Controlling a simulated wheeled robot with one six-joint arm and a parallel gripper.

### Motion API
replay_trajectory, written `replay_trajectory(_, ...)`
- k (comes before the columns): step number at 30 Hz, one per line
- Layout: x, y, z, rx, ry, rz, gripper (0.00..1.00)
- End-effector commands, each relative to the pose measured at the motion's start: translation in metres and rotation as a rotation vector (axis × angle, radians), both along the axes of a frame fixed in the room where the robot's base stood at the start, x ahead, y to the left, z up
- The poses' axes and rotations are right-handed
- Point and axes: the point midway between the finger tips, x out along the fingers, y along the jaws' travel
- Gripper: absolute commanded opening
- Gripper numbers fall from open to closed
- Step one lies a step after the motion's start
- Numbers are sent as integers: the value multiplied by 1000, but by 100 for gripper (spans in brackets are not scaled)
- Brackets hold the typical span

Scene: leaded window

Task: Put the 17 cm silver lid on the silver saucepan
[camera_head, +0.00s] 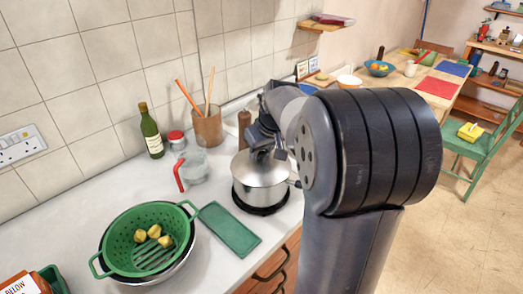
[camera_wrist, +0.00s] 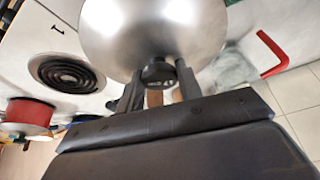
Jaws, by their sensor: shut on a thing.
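The silver lid (camera_wrist: 150,28) fills the top middle of the wrist view, its dark knob (camera_wrist: 158,72) between my gripper's fingers (camera_wrist: 158,88). My gripper (camera_head: 264,150) is shut on that knob. In the head view the silver lid (camera_head: 245,168) is over the mouth of the silver saucepan (camera_head: 260,194), roughly level and lined up with it. I cannot tell whether its rim is fully seated. The saucepan stands on a black round base on the counter, its right side partly hidden by my arm. In the wrist view the lid hides the saucepan.
A jug with a red handle (camera_head: 180,173), a utensil pot (camera_head: 208,128) and a bottle (camera_head: 151,132) stand behind left. A green board (camera_head: 229,229) and colander (camera_head: 126,256) are in front left. The wrist view shows a coil burner (camera_wrist: 68,73) and red pot (camera_wrist: 28,112).

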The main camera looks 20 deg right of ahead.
Motion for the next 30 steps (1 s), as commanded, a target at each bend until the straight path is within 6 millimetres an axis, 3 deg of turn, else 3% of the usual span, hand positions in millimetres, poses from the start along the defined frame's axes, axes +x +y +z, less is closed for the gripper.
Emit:
replay_trajectory(11,0,0,-1,0,-1,0,6)
replay_trajectory(12,0,0,-1,0,-1,0,36)
replay_trajectory(20,0,0,-1,0,-1,0,58)
replay_trajectory(25,0,0,-1,0,0,0,59)
replay_trajectory(30,0,0,-1,0,1,0,72)
